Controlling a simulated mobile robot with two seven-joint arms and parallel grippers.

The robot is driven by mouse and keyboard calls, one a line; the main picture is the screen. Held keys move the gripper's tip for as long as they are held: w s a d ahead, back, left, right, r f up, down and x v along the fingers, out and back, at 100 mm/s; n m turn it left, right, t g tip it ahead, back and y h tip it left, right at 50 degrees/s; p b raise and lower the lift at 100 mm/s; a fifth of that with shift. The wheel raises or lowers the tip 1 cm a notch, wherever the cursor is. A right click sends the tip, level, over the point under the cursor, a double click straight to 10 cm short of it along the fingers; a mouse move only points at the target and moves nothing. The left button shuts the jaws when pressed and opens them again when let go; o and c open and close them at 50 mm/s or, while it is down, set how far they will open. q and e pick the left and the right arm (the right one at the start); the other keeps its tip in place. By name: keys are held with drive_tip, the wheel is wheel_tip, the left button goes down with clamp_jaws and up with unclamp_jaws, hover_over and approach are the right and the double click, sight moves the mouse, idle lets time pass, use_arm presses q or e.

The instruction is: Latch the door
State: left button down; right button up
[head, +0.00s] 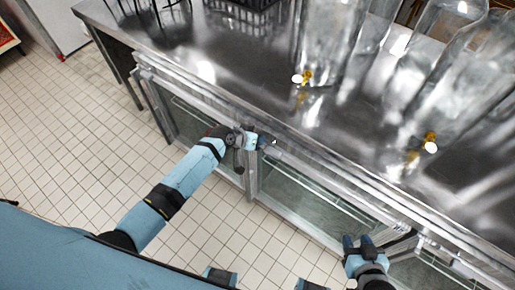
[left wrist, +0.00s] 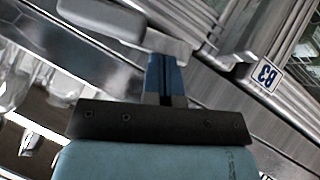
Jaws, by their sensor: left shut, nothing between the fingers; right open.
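A glass door (head: 300,192) in a metal frame sits under the steel counter, right of a post; another glass door (head: 192,120) is left of it. Both look closed, though small gaps cannot be judged. In the left wrist view a grey rounded metal lever (left wrist: 105,20), perhaps the latch, lies just beyond my left gripper (left wrist: 165,62). The fingertips are close to it; contact cannot be told. My left gripper (head: 270,142) is shut and empty at the top of the post, hiding what is behind it. My right gripper (head: 358,241) is open and empty near the right door's lower right.
The steel counter (head: 235,62) overhangs the doors and carries large glass dispensers (head: 328,40) with yellow taps (head: 306,77) near its edge. The tiled floor (head: 65,130) is clear at left.

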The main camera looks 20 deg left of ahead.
use_arm(q)
drive_tip(key=f+b, duration=0.1)
drive_tip(key=b, duration=0.1)
drive_tip(key=f+n+h+b, duration=0.1)
drive_tip(key=b, duration=0.1)
drive_tip(key=f+h+b, duration=0.1)
drive_tip(key=b, duration=0.1)
drive_tip(key=shift+w+a+f+g+b, duration=0.15)
drive_tip(key=shift+a+f+g+b, duration=0.1)
drive_tip(key=shift+g+b, duration=0.1)
drive_tip(key=shift+f, duration=0.1)
idle(0.5)
